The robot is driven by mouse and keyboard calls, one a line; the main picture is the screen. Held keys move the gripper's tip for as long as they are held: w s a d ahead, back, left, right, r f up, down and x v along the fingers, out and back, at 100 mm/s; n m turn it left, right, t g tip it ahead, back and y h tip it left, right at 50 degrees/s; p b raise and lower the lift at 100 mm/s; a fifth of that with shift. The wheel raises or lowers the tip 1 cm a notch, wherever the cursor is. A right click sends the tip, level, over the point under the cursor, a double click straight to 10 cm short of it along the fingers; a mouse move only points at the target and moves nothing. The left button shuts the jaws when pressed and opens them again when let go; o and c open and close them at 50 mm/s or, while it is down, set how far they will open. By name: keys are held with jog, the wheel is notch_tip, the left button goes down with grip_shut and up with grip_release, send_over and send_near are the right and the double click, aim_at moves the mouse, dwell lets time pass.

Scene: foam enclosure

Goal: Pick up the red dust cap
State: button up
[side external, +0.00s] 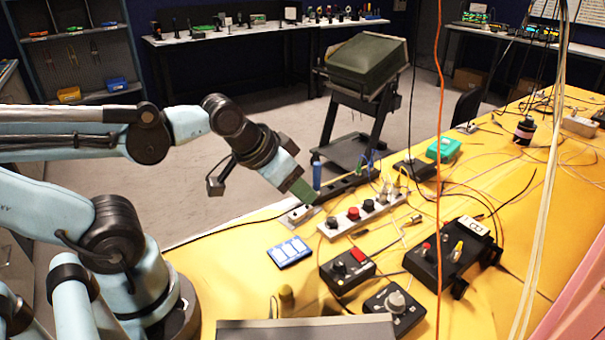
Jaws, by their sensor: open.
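Several small red pieces show on the yellow table, and I cannot tell which one is the dust cap. My gripper (306,192) is open and points down and right, above and left of the white strip. Its green fingertips are small here, and I see nothing held between them.
The white strip (388,210) carries several plugs and knobs. A blue-and-white card (289,252), a black box (340,273), a wheeled black device (452,265) and a green box (443,149) lie around it. Thin cables cross the table; an orange cable (438,120) hangs in front.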

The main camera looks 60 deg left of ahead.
jog(key=shift+w, duration=0.1)
jog(key=m+g+y, duration=0.3)
jog(key=m+y, duration=1)
jog(key=m, duration=0.8)
send_near(354, 210)
jog(key=shift+w+a, duration=0.15)
jog(key=shift+a, duration=0.2)
jog(key=shift+f+m, duration=0.1)
jog(key=shift+m, duration=0.2)
jog(key=shift+a+f, duration=0.15)
jog(key=shift+a, duration=0.15)
jog(key=x, duration=0.6)
jog(key=shift+w+a+f, duration=0.15)
jog(key=shift+a, duration=0.15)
